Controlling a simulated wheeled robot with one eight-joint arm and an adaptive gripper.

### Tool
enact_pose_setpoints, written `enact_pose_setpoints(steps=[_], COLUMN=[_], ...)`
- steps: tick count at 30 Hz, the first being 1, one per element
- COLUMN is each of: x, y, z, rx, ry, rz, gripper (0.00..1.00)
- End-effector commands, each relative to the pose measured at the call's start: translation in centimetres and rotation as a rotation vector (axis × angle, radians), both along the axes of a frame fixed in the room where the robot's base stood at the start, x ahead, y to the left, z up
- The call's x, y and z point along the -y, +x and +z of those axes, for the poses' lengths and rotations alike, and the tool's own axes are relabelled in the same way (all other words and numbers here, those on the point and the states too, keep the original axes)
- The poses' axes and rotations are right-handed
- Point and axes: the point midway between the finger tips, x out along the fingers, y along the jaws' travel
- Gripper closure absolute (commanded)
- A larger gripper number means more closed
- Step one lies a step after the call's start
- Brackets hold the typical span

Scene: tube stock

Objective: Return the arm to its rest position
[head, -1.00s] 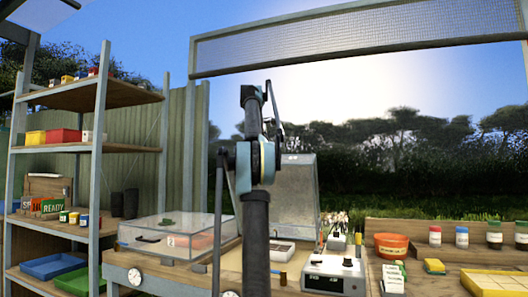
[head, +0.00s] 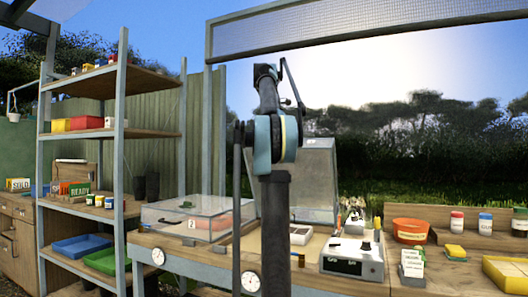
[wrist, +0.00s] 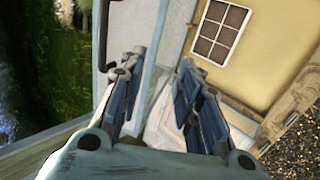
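My arm (head: 275,205) stands upright in the middle of the head view, bent at a dark and pale-blue joint. My gripper (wrist: 158,66) shows in the wrist view. Its two dark blue fingers are apart, and I see nothing held between them. I cannot make out the gripper clearly in the head view. Beyond the fingers, the wrist view shows pale surfaces and a cream panel with a brown grid (wrist: 220,32).
A bench carries a clear-lidded box (head: 185,222), a grey hood (head: 313,180), a white device (head: 352,256), an orange bowl (head: 410,231) and several jars. A shelf unit (head: 122,160) with coloured trays stands left. Open air surrounds the raised arm.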

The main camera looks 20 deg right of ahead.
Motion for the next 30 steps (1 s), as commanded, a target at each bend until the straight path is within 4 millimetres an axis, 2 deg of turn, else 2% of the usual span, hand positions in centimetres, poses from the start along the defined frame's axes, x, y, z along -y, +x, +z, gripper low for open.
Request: enact_pose_setpoints(steps=[7,11,20,26,30], x=[-0.4,-1.9,-6.6,-9.7,-11.7], y=[-0.5,-2.1,-8.4,-13.3,-17.1], z=[-0.5,-2.3,-10.0,-16.4,-21.4], rx=[0.001,0.005,0.008,0.002,-0.007], ry=[0.014,0.06,0.218,0.319,0.386], rz=[-0.008,-0.039,-0.155,-0.237,-0.296], gripper=[0.69,0.69,0.69,0.69,0.69])
